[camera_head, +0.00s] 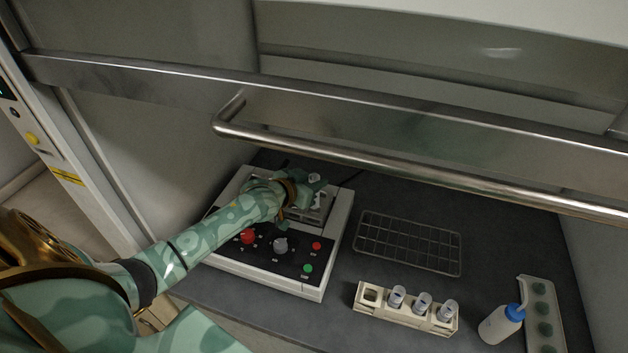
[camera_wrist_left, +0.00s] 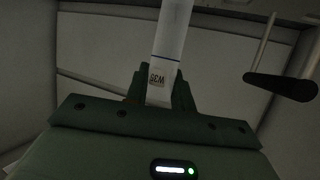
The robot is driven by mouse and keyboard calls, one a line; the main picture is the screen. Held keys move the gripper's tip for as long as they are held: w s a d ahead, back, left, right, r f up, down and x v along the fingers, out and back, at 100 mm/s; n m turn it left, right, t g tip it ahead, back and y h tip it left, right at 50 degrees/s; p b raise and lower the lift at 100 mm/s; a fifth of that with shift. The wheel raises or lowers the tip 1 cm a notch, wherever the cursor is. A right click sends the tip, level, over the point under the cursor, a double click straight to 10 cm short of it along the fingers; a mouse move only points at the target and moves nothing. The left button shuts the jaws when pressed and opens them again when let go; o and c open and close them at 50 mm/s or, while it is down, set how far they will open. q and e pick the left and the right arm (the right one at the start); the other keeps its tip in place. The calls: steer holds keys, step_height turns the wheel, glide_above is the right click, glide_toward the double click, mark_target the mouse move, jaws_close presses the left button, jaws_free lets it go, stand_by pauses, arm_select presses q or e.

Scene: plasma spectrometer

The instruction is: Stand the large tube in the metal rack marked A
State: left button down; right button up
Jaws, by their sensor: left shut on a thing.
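My left gripper (camera_head: 308,190) is over the back of the white machine with a black control panel. It is shut on a pale tube (camera_wrist_left: 170,45), which stands up between the fingers in the left wrist view, with a blue line and dark lettering near the fingers. In the head view only a small pale end of the tube (camera_head: 315,177) shows; the hand hides much of it. An empty wire metal rack (camera_head: 408,242) lies on the dark worktop, right of the machine. No letter A is readable on it. My right gripper is out of view.
The machine (camera_head: 310,290) has red and green buttons and knobs. A beige holder (camera_head: 375,312) with three capped tubes stands in front of the wire rack. A blue-capped bottle (camera_head: 498,325) and a pale tray (camera_head: 553,335) are at right. A metal bar (camera_head: 400,165) crosses above.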

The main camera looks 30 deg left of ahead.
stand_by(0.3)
arm_select(q)
steer(key=shift+f, duration=0.15)
stand_by(0.5)
steer(key=shift+f, duration=0.6)
steer(key=shift+f+b, duration=1.1)
steer(key=shift+f, duration=0.35)
steer(key=shift+f, duration=0.1)
steer(key=shift+f+b, duration=0.85)
steer(key=shift+f, duration=0.25)
